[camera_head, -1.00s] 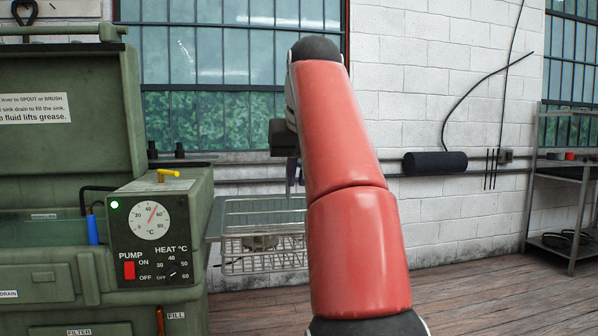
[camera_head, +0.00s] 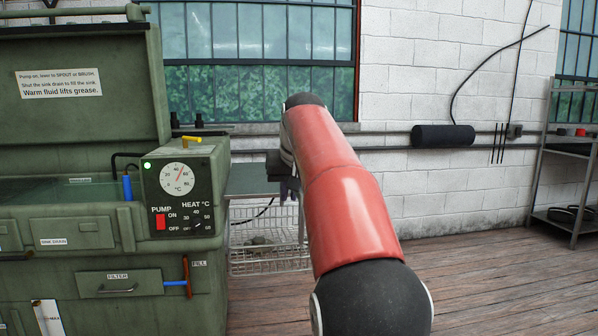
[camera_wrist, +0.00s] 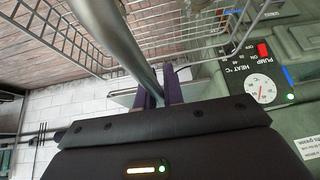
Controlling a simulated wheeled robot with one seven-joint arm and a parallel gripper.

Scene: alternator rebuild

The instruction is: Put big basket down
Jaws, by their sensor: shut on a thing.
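The big basket is an open wire basket (camera_head: 268,266) hanging just right of the green parts washer in the head view. A grey part (camera_head: 258,241) shows inside it, partly hidden by wires. My gripper (camera_head: 289,188) is above the basket, partly hidden by my red arm. In the wrist view, the purple fingers of my gripper (camera_wrist: 162,93) are shut on the basket's thick grey bar handle. The basket's wire mesh (camera_wrist: 60,32) spreads beyond the fingers. The head view does not clearly show what lies under the basket.
The parts washer (camera_head: 108,220) stands close on the left with its lid up. A grey-green flat surface (camera_head: 252,178) shows behind the basket. A metal shelf (camera_head: 566,222) stands at far right. Wooden floor (camera_head: 470,280) is open to the right.

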